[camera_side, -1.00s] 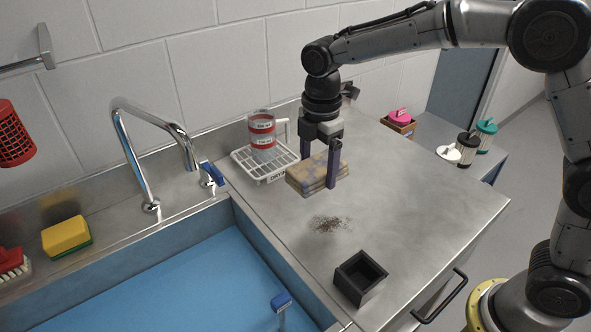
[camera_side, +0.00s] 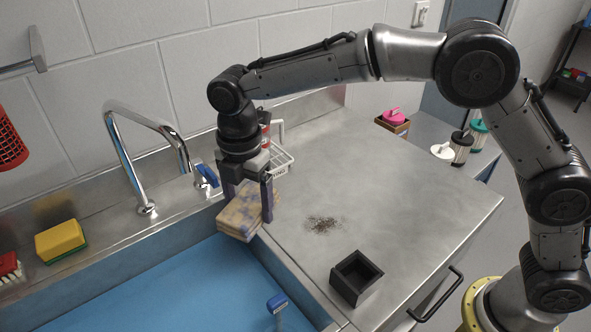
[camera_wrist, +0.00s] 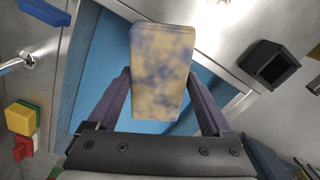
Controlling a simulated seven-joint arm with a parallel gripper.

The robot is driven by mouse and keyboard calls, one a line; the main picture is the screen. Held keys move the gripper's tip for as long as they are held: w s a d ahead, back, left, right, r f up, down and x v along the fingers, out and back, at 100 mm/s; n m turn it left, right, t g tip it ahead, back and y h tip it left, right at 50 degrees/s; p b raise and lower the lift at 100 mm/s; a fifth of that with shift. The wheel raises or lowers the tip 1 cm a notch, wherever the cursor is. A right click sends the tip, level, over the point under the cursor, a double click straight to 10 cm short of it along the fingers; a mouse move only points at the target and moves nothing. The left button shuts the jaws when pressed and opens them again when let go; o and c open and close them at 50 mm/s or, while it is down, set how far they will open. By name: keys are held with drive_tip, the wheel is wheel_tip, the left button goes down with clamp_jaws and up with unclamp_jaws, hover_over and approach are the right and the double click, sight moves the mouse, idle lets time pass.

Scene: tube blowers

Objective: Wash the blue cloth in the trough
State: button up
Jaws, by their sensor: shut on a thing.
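The cloth (camera_side: 240,215) is a folded, layered pad, blue with large tan, dirty-looking patches. My gripper (camera_side: 247,198) is shut on it and holds it above the trough's near-right back corner, by the counter edge. In the wrist view the cloth (camera_wrist: 162,60) sits between the two purple fingers (camera_wrist: 160,80), tilted slightly, with blue trough behind it. The trough (camera_side: 150,290) is a wide steel basin with a blue interior. A curved chrome tap (camera_side: 152,120) stands behind it, with a blue lever (camera_side: 207,175) to its right.
A blue-topped post (camera_side: 277,303) rises at the trough's front. A yellow-green sponge (camera_side: 61,240) and red brush (camera_side: 9,267) lie on the left ledge. A black open box (camera_side: 356,278) and dark crumbs (camera_side: 323,224) are on the counter. My arm partly hides a white drying rack (camera_side: 281,160).

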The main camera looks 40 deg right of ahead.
drive_tip(key=n, duration=0.2)
hover_over(239, 312)
wheel_tip(239, 312, down, 4)
drive_tip(key=shift+d+f, duration=0.2)
drive_tip(key=shift+f, duration=9.8)
drive_tip(key=shift+a, duration=0.25)
drive_tip(key=shift+a, duration=0.4)
drive_tip(key=shift+d, duration=0.15)
drive_tip(key=shift+d, duration=0.5)
drive_tip(key=shift+a, duration=0.2)
